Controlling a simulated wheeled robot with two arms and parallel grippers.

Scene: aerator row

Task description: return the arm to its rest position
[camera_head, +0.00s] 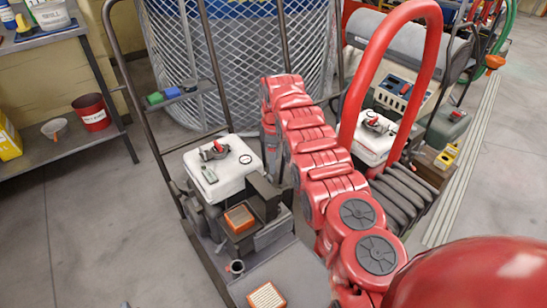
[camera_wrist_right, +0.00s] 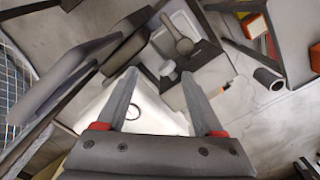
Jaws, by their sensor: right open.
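My right arm (camera_head: 318,170) runs from the lower right up across the middle of the head view, then bends down beside the first machine's white engine cover (camera_head: 220,165). The right gripper (camera_head: 272,180) hangs there, small and partly hidden. In the right wrist view the gripper (camera_wrist_right: 162,88) has its two fingers apart, with nothing held between them. The white cover (camera_wrist_right: 92,108) with its black ring lies below and beyond the fingers. My left gripper is not in view.
An orange-framed filter (camera_head: 239,217) sits in a dark box on the machine; another filter (camera_head: 266,295) lies on the grey deck. A red loop handle (camera_head: 430,40) rises right of my arm. A mesh bin (camera_head: 240,60) stands behind. Open floor (camera_head: 90,220) lies left.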

